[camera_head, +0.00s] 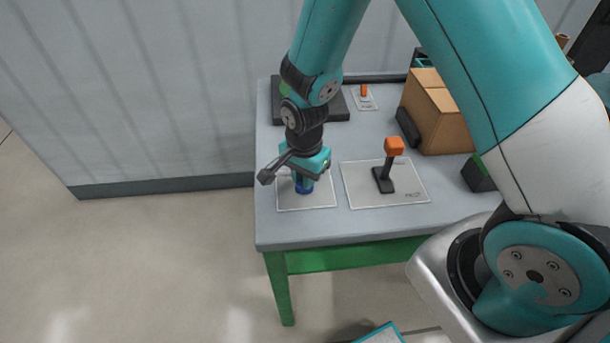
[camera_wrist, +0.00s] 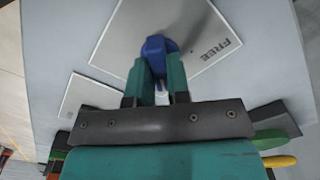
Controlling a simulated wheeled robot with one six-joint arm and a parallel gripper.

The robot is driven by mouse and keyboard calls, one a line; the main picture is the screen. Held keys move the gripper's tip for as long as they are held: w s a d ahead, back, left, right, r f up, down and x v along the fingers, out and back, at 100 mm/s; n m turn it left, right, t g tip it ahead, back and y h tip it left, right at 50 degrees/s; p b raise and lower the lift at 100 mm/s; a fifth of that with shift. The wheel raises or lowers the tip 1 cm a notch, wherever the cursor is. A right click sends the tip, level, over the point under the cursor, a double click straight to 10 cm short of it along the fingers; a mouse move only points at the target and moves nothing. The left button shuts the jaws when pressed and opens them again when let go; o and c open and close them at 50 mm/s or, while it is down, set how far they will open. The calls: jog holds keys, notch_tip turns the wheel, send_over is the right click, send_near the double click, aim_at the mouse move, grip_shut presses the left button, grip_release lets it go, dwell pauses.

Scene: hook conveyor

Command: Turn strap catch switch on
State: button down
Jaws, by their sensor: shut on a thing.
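A blue knob (camera_head: 304,189) stands on a light plate (camera_head: 318,203) at the table's front left corner. In the wrist view the same knob (camera_wrist: 158,44) sits on the plate (camera_wrist: 110,42), which bears the word FREE. My gripper (camera_head: 303,180) points down over the plate and is shut on the blue knob. In the wrist view both teal fingers (camera_wrist: 159,70) close around it. The fingers hide part of the knob, and I cannot read its setting.
To the right, a black lever with an orange top (camera_head: 394,147) stands on another plate (camera_head: 412,197). A smaller orange-topped switch (camera_head: 364,91) is at the back. A cardboard box (camera_head: 440,112) stands at the right rear, and a dark flat block (camera_head: 335,108) lies behind my gripper.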

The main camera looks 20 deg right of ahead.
jog(key=shift+m, duration=0.6)
jog(key=c, duration=1.1)
grip_release()
notch_tip(320, 180, up, 18)
jog(key=shift+f+b, duration=0.25)
jog(key=shift+b, duration=0.25)
jog(key=s+a+r+n+y, duration=0.1)
jog(key=s+r+n, duration=0.1)
jog(key=s+n, duration=0.4)
jog(key=s+a+r+n+y, duration=0.1)
jog(key=s+a+r+n, duration=0.1)
jog(key=s+n, duration=0.4)
jog(key=s+a+r+n+y, duration=0.1)
jog(key=s+r+n+y, duration=0.1)
jog(key=s+n, duration=0.4)
jog(key=shift+s+a+r+n, duration=0.1)
jog(key=shift+s+r+n, duration=0.1)
jog(key=shift+r+n, duration=0.3)
jog(key=shift+s+a+r+n, duration=0.1)
jog(key=shift+s+r+n, duration=0.05)
jog(key=shift+r+n, duration=0.3)
